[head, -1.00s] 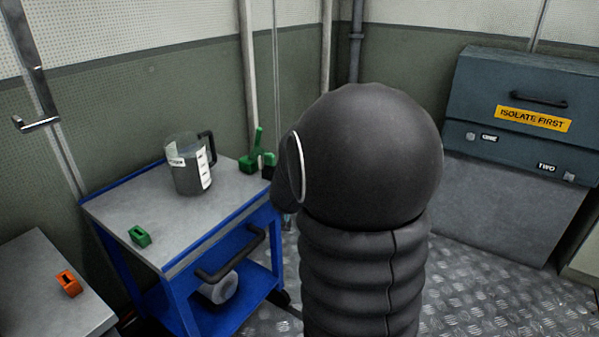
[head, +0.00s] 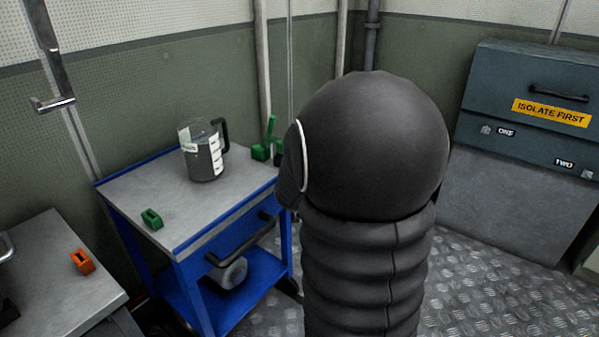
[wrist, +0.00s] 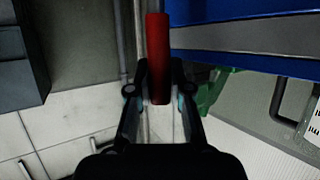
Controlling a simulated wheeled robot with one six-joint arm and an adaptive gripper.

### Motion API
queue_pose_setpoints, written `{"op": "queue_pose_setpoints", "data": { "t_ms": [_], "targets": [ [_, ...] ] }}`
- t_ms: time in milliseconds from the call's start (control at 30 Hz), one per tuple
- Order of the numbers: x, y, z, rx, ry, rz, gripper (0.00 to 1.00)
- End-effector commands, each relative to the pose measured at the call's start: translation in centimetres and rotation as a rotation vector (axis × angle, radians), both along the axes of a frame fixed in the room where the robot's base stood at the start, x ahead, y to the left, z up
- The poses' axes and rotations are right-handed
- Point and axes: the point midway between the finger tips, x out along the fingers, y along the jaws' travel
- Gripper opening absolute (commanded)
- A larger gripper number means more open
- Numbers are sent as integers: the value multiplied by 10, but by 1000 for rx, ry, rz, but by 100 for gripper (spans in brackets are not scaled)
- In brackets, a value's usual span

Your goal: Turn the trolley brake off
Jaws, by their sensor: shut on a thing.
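The trolley is a blue cart with a grey top (head: 215,205) and a black handle (head: 240,243), left of centre in the head view. Its blue edge (wrist: 250,38) crosses the upper right of the wrist view. My gripper (wrist: 160,100) is shut on a red bar (wrist: 158,45), which runs up between its fingers next to that blue edge. I cannot tell how the red bar joins the trolley or whether it is the brake. In the head view my dark arm hides the gripper and the red bar.
A measuring jug (head: 203,152), a small green block (head: 152,219) and a green fitting (head: 265,143) are on the trolley top. A grey bench (head: 55,285) with an orange block (head: 82,262) stands left. A grey cabinet (head: 525,100) stands right.

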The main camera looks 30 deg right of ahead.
Motion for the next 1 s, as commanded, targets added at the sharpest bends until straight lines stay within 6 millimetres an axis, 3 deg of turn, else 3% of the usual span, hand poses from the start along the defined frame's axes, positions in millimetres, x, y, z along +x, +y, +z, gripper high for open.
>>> {"op": "queue_pose_setpoints", "data": {
  "t_ms": [33, 133, 567, 1000],
  "targets": [
    [-1, 5, -4, 8, 11, 10, 21],
    [0, 5, -4, 6, 9, 9, 45],
    [-6, 2, 1, 3, 4, -2, 45],
    [-55, 42, 27, 4, 2, 3, 45]
  ]
}}
